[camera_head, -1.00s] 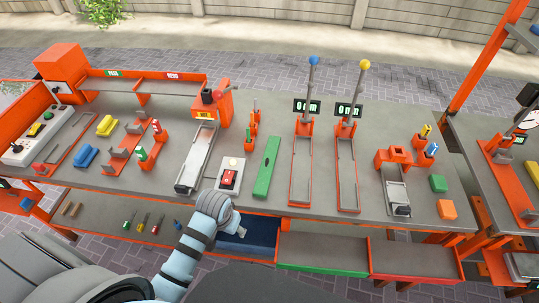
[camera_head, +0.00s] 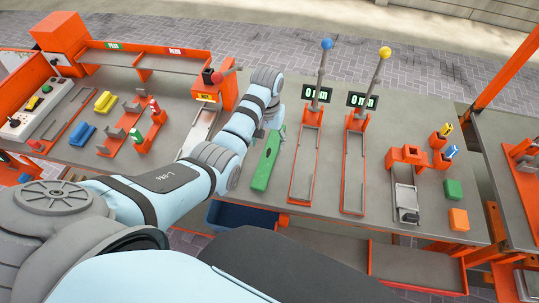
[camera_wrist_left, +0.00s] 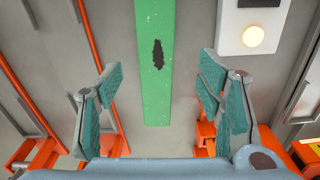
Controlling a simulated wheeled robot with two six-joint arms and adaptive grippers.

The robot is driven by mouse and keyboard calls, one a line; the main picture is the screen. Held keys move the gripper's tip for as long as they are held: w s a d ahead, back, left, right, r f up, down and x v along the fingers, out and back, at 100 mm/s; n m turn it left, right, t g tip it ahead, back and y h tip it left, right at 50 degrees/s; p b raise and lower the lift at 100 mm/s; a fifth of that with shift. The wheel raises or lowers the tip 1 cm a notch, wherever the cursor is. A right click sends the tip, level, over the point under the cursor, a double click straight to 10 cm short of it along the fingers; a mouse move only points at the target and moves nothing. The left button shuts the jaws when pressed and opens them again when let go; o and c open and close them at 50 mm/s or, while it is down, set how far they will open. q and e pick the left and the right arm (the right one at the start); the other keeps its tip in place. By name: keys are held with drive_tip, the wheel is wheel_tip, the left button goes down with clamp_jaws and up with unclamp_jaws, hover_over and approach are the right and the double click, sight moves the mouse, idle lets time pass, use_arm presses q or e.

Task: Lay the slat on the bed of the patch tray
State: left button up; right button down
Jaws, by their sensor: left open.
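The slat is a long green board (camera_head: 264,170) lying on the grey bench, left of two long orange-edged trays. In the left wrist view the slat (camera_wrist_left: 155,100) runs lengthwise between my fingers and bears a dark, ragged patch. My left gripper (camera_wrist_left: 158,84) is open above it, one finger to each side, holding nothing. In the head view my left gripper (camera_head: 270,126) hangs by the slat's far end, partly hidden by my wrist. Either tray, left (camera_head: 292,182) or right (camera_head: 343,190), may be the patch tray; I cannot tell which. Both beds look empty. My right gripper is out of view.
Displays and posts with blue (camera_head: 327,44) and yellow (camera_head: 385,53) balls stand at the trays' far ends. A pale channel (camera_head: 197,132) is partly behind my arm. A white box with a round lamp (camera_wrist_left: 254,37) sits beside the slat. Blocks (camera_head: 453,189) lie at right.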

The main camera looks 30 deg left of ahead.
sight(270, 153)
use_arm(q)
drive_tip(key=f, duration=0.4)
drive_tip(key=f+b, duration=0.1)
drive_tip(key=f, duration=0.1)
drive_tip(key=shift+w+d+f, duration=0.1)
drive_tip(key=shift+w+d, duration=0.15)
drive_tip(key=shift+d, duration=0.05)
drive_tip(key=shift+s, duration=0.1)
drive_tip(key=shift+c, duration=0.8)
drive_tip(key=c, duration=1.3)
